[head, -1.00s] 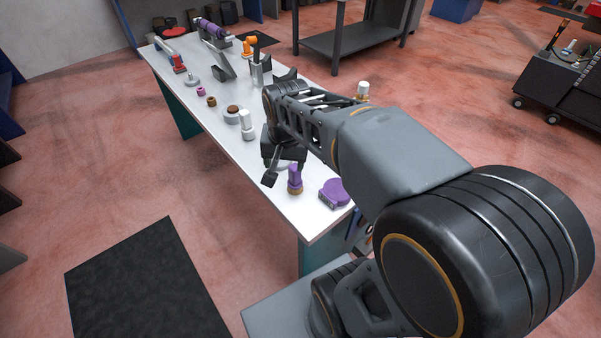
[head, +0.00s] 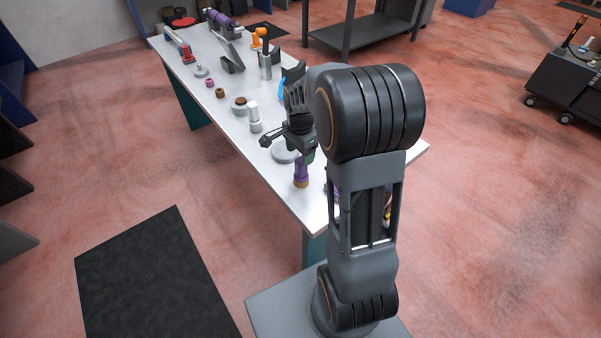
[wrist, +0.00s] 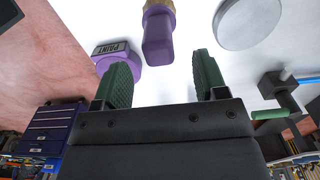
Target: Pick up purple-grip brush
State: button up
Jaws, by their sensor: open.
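The purple-grip brush (head: 301,172) stands upright on its tan bristles near the front end of the white table (head: 243,148). In the wrist view its purple handle (wrist: 158,40) points toward my gripper, with the tan bristles at the top edge. My gripper (head: 290,147) is open and empty, just above and behind the brush in the head view. In the wrist view the brush handle lies ahead of the gap between my green-padded fingers (wrist: 163,78), not touching them.
A purple rounded item with a label (wrist: 125,54) lies left of the brush; my arm mostly hides it in the head view. A pale disc (wrist: 248,20) lies to the right. A white bottle (head: 254,116) and several small parts stand farther back.

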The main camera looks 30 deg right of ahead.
aim_at(301, 171)
jog(key=shift+s+d+f+p, duration=0.1)
jog(key=shift+f+p, duration=0.3)
jog(key=shift+f, duration=2.35)
jog(key=c, duration=1)
